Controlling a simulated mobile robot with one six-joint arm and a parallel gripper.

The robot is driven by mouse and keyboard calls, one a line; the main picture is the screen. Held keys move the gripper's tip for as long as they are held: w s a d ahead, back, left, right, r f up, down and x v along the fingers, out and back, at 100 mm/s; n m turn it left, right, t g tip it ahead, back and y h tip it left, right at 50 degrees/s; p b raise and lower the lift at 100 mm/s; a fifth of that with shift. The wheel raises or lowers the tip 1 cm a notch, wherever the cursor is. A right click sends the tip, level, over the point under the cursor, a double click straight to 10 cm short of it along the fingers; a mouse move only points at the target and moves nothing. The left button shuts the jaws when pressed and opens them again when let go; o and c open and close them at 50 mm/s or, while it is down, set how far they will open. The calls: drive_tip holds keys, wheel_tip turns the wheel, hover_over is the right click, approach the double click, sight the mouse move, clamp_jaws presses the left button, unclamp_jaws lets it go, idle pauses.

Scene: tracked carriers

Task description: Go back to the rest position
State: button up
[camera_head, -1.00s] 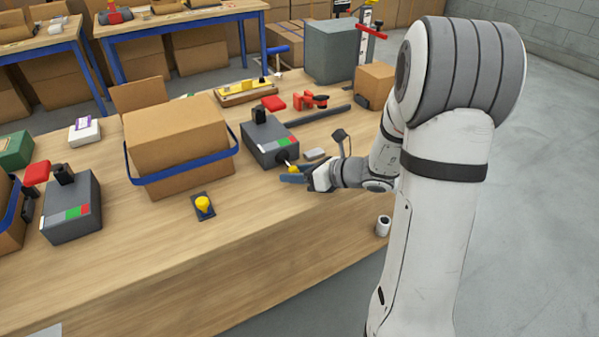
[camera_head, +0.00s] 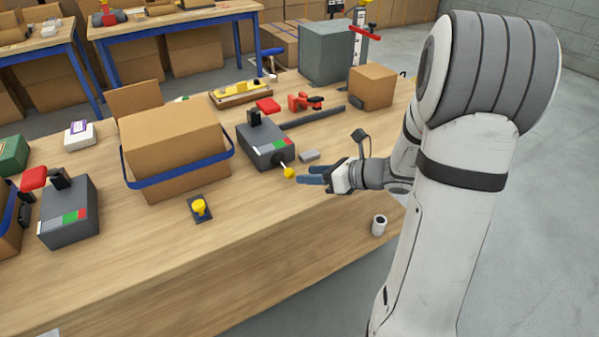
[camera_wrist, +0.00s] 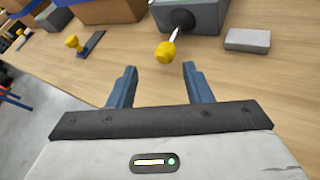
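My gripper (camera_head: 310,175) is at the right part of the wooden workbench, just right of a yellow knob (camera_head: 289,172) on a short metal lever. The lever sticks out of the front of a dark grey box (camera_head: 262,146) with green, white and red marks. In the wrist view my gripper (camera_wrist: 158,82) is open, its two blue fingers apart with nothing between them. The yellow knob (camera_wrist: 166,51) stands clear beyond the fingertips there.
A cardboard box with a blue band (camera_head: 178,150) stands left of the grey box. A yellow knob on a dark plate (camera_head: 200,208) lies in front of it. A small grey block (camera_head: 309,156) and a white cup-like roll (camera_head: 379,225) are near my arm. The bench front is clear.

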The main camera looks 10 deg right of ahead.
drive_tip(key=shift+v, duration=1.1)
drive_tip(key=s+a+r+n+g+h+p, duration=0.2)
drive_tip(key=s+a+r+n+g+p, duration=0.25)
drive_tip(key=s+n, duration=0.3)
drive_tip(key=s+a+r+n+g+h+p, duration=0.2)
drive_tip(key=s+a+r+n+g+p, duration=0.1)
drive_tip(key=s+r+n, duration=0.4)
drive_tip(key=s+d+r+n+t+h+p, duration=0.1)
drive_tip(key=s+d+r+n+h+p, duration=0.3)
drive_tip(key=n, duration=1)
wheel_tip(320, 180, up, 2)
drive_tip(key=h+p, duration=0.1)
drive_tip(key=h, duration=0.1)
drive_tip(key=shift+s+d+t+h, duration=0.35)
drive_tip(key=shift+d+h, duration=0.05)
